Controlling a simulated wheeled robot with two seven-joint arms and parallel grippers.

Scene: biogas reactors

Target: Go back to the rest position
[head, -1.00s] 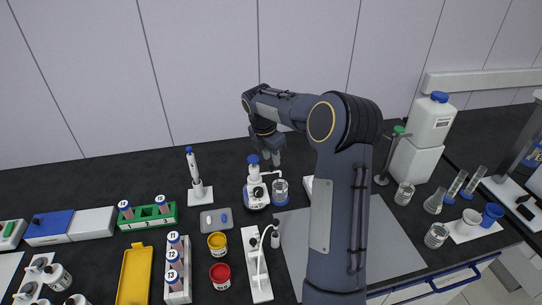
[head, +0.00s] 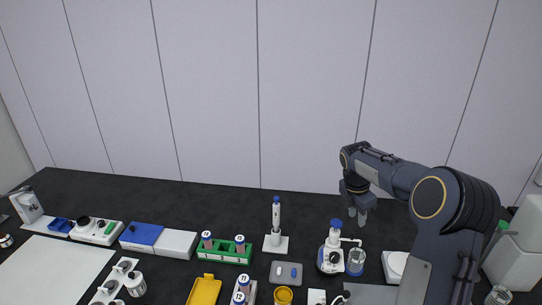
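My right arm comes in from the lower right, and its gripper (head: 360,215) points down above the bench. It is just above and behind the bottle-top dispenser (head: 331,259) with the blue cap and the glass beaker (head: 356,264) under its spout. The gripper looks apart from both. I see nothing held in it, but the gap between its fingers is too small to judge. My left gripper is not in view.
A pipette on a stand (head: 276,232), a green tube rack (head: 224,253) and a grey tray (head: 286,272) stand left of the dispenser. A blue-and-white box (head: 178,242) and a white device (head: 97,231) are farther left. The bench's back strip is clear.

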